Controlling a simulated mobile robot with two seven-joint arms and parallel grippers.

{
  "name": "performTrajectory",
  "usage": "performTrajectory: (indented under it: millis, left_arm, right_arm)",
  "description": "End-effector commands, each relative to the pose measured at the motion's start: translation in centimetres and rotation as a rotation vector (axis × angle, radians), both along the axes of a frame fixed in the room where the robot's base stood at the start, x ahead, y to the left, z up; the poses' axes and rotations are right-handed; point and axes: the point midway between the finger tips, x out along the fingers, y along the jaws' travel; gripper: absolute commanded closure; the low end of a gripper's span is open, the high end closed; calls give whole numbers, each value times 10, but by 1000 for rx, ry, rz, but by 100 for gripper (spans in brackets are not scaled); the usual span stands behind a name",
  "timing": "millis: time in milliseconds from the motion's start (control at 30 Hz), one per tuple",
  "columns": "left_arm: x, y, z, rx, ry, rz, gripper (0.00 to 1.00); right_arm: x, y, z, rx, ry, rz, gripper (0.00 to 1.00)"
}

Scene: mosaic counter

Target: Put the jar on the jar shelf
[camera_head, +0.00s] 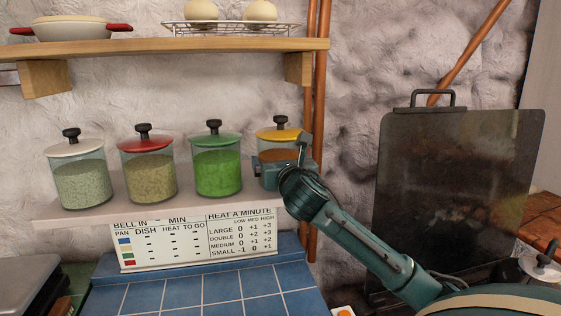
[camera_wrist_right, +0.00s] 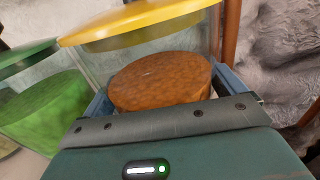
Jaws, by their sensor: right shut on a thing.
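The jar with the yellow lid and brown contents (camera_head: 279,151) is at the right end of the jar shelf (camera_head: 95,205), beside the green-lidded jar (camera_head: 217,172). My right gripper (camera_head: 284,165) is shut around the lower part of this jar. In the right wrist view the jar (camera_wrist_right: 160,80) sits between the fingers, with its yellow lid above. The gripper and wrist hide the jar's base, so I cannot tell whether it touches the shelf. My left gripper is not in view.
A red-lidded jar (camera_head: 148,172) and a white-lidded jar (camera_head: 80,178) stand farther left on the shelf. A wooden shelf (camera_head: 180,46) is above. Copper pipes (camera_head: 318,110) run just right of the held jar. A dark panel (camera_head: 455,180) stands at right. Blue tiles (camera_head: 210,293) lie below.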

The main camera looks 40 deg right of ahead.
Motion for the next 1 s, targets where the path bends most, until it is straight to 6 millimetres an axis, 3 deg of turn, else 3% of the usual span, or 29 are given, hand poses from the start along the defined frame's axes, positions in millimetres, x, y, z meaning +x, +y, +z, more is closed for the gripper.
performTrajectory:
  millis: [233, 267, 300, 667, 1000]
  left_arm:
    - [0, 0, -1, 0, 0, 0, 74]
    - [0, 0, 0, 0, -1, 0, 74]
    - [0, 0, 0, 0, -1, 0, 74]
    - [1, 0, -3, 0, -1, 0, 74]
    - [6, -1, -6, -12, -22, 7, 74]
  right_arm:
    - [-1, 0, 1, -3, -8, 0, 54]
    - [0, 0, -2, 1, 0, 0, 2]
    - [0, 0, -2, 1, 0, 0, 0]
    - [-7, 4, 0, -1, 0, 0, 0]
    - [-67, 38, -2, -4, 0, 3, 0]
